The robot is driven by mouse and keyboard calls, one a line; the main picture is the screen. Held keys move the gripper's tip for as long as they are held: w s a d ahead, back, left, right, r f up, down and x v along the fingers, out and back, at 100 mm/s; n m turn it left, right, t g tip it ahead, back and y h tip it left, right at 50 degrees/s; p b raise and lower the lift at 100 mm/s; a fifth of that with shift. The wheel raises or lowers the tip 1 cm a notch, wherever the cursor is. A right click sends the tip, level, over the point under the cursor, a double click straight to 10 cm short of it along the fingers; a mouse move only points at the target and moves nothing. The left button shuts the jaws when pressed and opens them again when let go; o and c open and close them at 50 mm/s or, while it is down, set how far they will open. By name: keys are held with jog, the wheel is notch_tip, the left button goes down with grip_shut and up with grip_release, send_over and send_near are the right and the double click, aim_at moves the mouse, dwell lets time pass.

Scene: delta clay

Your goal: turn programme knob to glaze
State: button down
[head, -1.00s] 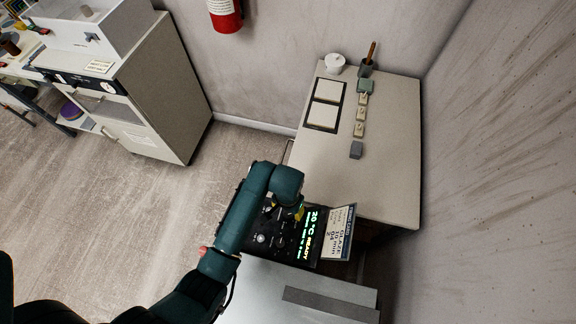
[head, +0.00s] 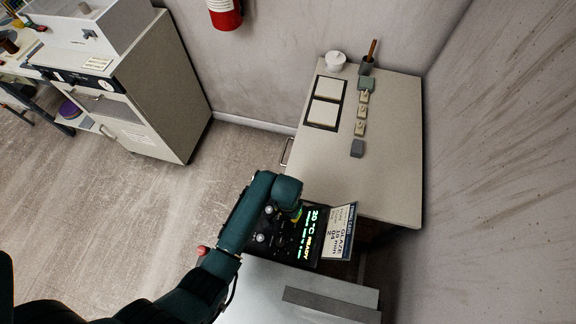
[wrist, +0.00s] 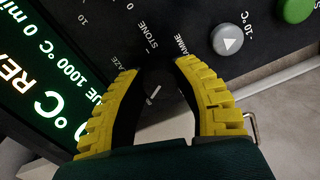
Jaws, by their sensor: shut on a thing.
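The programme knob (wrist: 154,95) is dark, with a short white line on it, and sits between my fingers in the wrist view. My gripper (wrist: 158,72) has yellow ribbed fingers closed on its two sides. The white line runs slantwise; I cannot tell which label it points to. Around the knob are the labels STONE, part of a word ending in AZE, and part of one ending in AMME. In the head view my gripper (head: 298,212) is at the dark control panel (head: 282,242), and my arm hides the knob.
The lit display (head: 311,236) reads 20 °C and READY. A card (head: 339,232) beside it shows GLAZE and 10 min. A grey triangle-marked button (wrist: 227,40) and a green button (wrist: 298,10) are near my fingers. A table (head: 385,165) with small pieces stands behind.

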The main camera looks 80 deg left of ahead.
jog(key=shift+m+p, duration=0.4)
jog(key=shift+r+m+p, duration=0.1)
jog(key=shift+m+p, duration=0.6)
jog(key=shift+m, duration=0.3)
jog(key=m+p, duration=0.1)
jog(key=m, duration=0.1)
jog(key=shift+m, duration=0.3)
jog(key=m+p, duration=0.2)
jog(key=m, duration=0.4)
jog(key=shift+f+m, duration=0.2)
jog(key=shift+m, duration=0.1)
jog(key=c, duration=0.7)
grip_release()
jog(key=shift+r+p, duration=0.15)
jog(key=shift+p, duration=0.15)
